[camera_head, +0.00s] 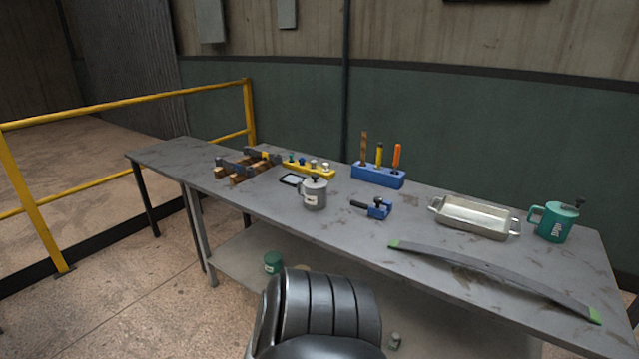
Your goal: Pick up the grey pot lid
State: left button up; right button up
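A grey pot (314,198) with a handle on its left stands upright on the workbench, near the front edge left of centre. A grey lid (314,183) with a dark knob appears to sit on top of it; the fine detail is too small to tell. Neither of my grippers is in view.
On the grey workbench (400,225) stand a blue tool holder (378,176), a blue clamp-like tool (378,208), a metal tray (474,217) and a green pot (553,223). A curved grey strip (490,273) lies in front. A yellow railing (120,103) runs at left.

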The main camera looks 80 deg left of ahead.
aim_at(314, 182)
jog(key=u, duration=0.45)
jog(key=i, duration=0.75)
jog(key=u, duration=1.3)
jog(key=i, duration=0.5)
jog(key=u, duration=0.45)
